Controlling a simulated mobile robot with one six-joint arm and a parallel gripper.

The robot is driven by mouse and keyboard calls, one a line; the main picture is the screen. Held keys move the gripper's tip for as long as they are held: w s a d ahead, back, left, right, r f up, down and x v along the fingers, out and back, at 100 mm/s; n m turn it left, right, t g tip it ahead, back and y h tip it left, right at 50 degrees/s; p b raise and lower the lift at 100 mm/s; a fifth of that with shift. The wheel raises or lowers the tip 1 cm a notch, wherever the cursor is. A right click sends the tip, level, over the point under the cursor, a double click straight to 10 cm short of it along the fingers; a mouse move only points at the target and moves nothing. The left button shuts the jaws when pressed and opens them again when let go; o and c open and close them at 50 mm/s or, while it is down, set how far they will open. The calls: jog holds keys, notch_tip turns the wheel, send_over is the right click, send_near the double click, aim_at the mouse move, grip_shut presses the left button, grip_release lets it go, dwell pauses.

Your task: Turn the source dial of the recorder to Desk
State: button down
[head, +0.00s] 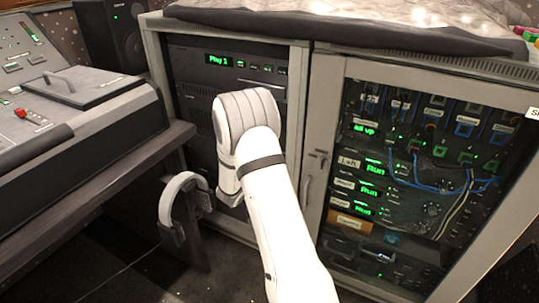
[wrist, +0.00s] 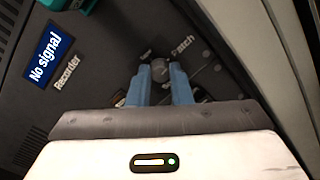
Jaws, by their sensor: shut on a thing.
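In the wrist view, the recorder (wrist: 105,50) is a dark panel marked "Recorder", with a blue display (wrist: 48,56) reading "No signal". Its source dial (wrist: 160,68) is a small round grey knob. The blue fingers of my gripper (wrist: 160,82) stand on both sides of the dial and are shut on it. The word "Patch" (wrist: 183,45) is printed right of the dial. Another label (wrist: 146,54) just above-left of it is too small to read. I cannot tell where the dial points. In the head view my arm hides the dial and my gripper.
The left rack cabinet (head: 153,55) frames the recorder's side, with a green "Play 1" display (head: 218,60) high inside. A right cabinet (head: 325,130) holds patch cables and green displays. A desk console (head: 75,120) and hanging headphones (head: 180,185) are at left.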

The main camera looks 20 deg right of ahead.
jog(key=shift+a+f+m+t+y+p, duration=0.1)
jog(key=shift+m+t+y+p, duration=0.25)
jog(key=shift+m+p, duration=4.15)
jog(key=shift+d+r+m+t+y+p, duration=0.25)
jog(key=shift+m+p, duration=1.55)
jog(key=shift+m, duration=5.45)
jog(key=shift+a+f+m+t+y+p, duration=0.3)
jog(key=shift+m+t+p, duration=0.3)
jog(key=shift+m+p, duration=3.9)
jog(key=m+b, duration=0.2)
jog(key=shift+b, duration=0.3)
jog(key=c, duration=1.3)
grip_release()
jog(key=shift+m, duration=0.25)
